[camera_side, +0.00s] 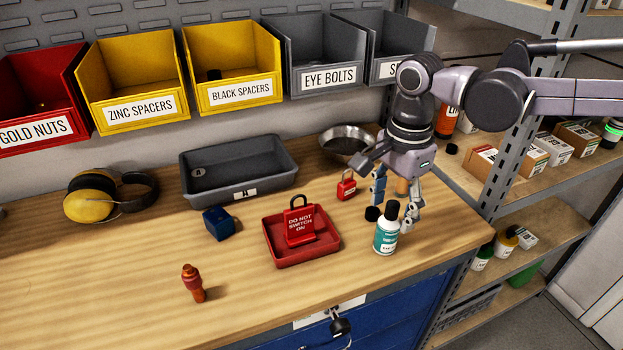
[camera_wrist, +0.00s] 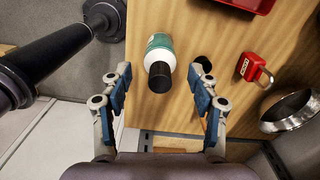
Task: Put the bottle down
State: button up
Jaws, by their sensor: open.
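The bottle (camera_side: 386,232) is white with a teal label and a black cap. It stands upright on the wooden bench near the front right edge. My gripper (camera_side: 395,208) points down just behind it in the side view, with its fingers spread. In the wrist view the bottle (camera_wrist: 160,48) shows between and slightly beyond the open fingertips (camera_wrist: 160,76), with a visible gap on each side. Neither finger appears to touch it. The bottle's base is hidden in the wrist view.
A red tray (camera_side: 305,256) holding a red lockout tag sits left of the bottle. A small black round piece (camera_side: 373,213) and a red padlock (camera_side: 346,187) are close by. A metal bowl (camera_side: 347,141) and grey bin (camera_side: 240,170) stand behind. The bench's front left is mostly clear.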

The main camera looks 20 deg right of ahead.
notch_tip(320, 180, up, 5)
jog(key=shift+f, duration=0.1)
jog(key=shift+d, duration=0.25)
jog(key=s+d+f+n+t, duration=0.3)
jog(key=s+d+n, duration=0.1)
jog(key=d+n, duration=0.4)
jog(key=s+d+f+n+t, duration=0.4)
jog(key=d+n, duration=0.4)
jog(key=d, duration=0.1)
jog(key=shift+s, duration=0.25)
